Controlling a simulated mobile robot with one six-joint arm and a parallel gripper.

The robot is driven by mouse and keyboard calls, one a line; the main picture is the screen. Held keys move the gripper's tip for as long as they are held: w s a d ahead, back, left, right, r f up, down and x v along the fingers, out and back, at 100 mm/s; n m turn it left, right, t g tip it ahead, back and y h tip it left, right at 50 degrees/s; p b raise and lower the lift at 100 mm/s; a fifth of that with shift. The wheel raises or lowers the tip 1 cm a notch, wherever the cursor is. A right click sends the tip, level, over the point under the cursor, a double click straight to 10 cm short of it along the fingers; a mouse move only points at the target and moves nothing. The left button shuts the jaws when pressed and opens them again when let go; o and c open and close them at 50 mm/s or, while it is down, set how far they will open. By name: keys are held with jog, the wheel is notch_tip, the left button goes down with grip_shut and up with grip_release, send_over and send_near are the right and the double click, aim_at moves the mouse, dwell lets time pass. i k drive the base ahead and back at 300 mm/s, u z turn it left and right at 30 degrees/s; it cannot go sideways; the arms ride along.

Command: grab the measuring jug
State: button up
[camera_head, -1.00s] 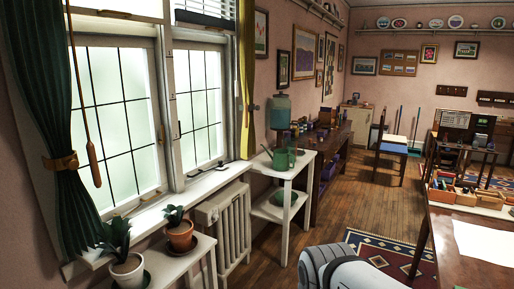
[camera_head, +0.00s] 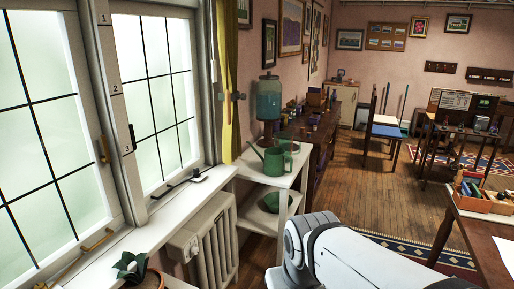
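I cannot pick out a measuring jug for certain. A green can with a thin spout (camera_head: 277,162), which looks like a watering can, stands on the top of a white two-level stand (camera_head: 243,172) by the window wall. Another small green shape (camera_head: 290,146) shows just behind it, too small to identify. A green bowl (camera_head: 272,203) sits on the stand's lower shelf. My white arm reaches in at the bottom middle, in front of and below the stand. My gripper is not in view.
A radiator (camera_head: 205,245) stands under the windowsill, with a potted plant (camera_head: 130,270) at the bottom left. A glass dispenser (camera_head: 268,100) stands behind the stand. A cluttered dark sideboard (camera_head: 318,130) follows the wall. A wooden table (camera_head: 480,235) is at right. Wooden floor (camera_head: 375,195) lies open between.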

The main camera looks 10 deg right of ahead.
aim_at(284, 139)
jog(key=z, duration=1.5)
jog(key=i, duration=2.8)
jog(key=u, duration=2.15)
jog(key=i, duration=1)
jog(key=z, duration=0.05)
